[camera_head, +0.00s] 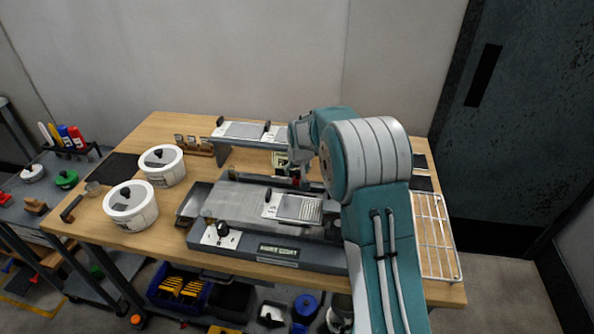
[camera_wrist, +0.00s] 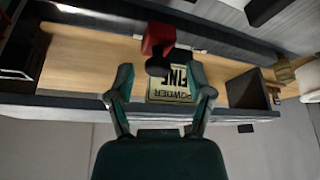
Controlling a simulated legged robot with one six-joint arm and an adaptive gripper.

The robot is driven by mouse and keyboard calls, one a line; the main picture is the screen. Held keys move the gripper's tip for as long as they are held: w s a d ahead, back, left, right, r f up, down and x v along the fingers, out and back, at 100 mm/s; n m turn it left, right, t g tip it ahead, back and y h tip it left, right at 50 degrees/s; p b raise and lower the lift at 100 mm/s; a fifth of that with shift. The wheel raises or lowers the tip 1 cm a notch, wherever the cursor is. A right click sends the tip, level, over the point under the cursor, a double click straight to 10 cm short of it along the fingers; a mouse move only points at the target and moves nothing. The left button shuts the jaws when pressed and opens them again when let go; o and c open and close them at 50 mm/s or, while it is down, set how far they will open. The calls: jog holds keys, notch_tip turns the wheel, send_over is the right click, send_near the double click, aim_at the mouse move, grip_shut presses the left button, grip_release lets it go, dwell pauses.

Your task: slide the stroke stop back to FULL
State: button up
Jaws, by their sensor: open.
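A red block with a dark knob, which looks like the stroke stop (camera_wrist: 157,37), sits on the dark rail at the top of the wrist view. A small red patch of it shows below my gripper in the head view (camera_head: 296,182). My gripper (camera_wrist: 160,73) is open and empty, with its two fingers spread to either side just short of the knob. The fingers appear apart from the stop. My gripper also shows in the head view (camera_head: 297,165), partly hidden by my arm. No FULL marking can be read in either view.
A POWDER FINE sign (camera_wrist: 172,82) lies beyond the rail, upside down in the wrist view. The grey machine (camera_head: 250,207) fills the table's middle. Two white round containers (camera_head: 131,206) stand at left. A wire rack (camera_head: 436,235) lies at right. A raised shelf (camera_head: 245,143) stands behind.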

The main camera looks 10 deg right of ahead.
jog(key=shift+d, duration=0.1)
grip_shut()
send_over(274, 181)
jog(key=shift+f, duration=0.1)
jog(key=shift+d, duration=0.1)
jog(key=shift+c, duration=1.1)
grip_release()
jog(key=shift+o, duration=1.1)
jog(key=shift+w, duration=0.1)
jog(key=shift+a, duration=0.25)
